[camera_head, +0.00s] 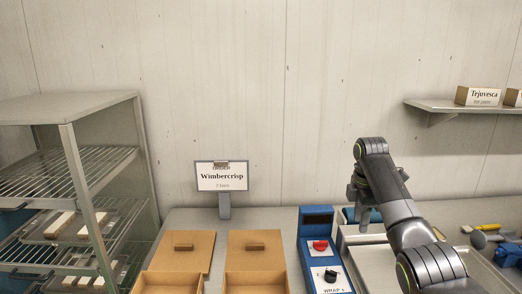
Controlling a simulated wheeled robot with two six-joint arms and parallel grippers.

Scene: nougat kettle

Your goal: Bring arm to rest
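My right arm comes in from the lower right and bends over at its top. My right gripper (364,218) hangs below that bend, pointing down over a pale metal tray or sink (372,254) just right of the blue control box. Its fingers are small and partly hidden by the arm, so I cannot tell whether they are open or shut. Something blue shows just behind the fingers; I cannot tell whether they touch it. My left gripper is not in view.
The blue control box (307,257) has a red knob (320,245) and a black one. Two wooden boxes (256,284) with lids stand left of it, before a "Wimbercrisp" sign (222,176). A wire rack (70,150) stands left; a shelf (455,106) hangs at upper right.

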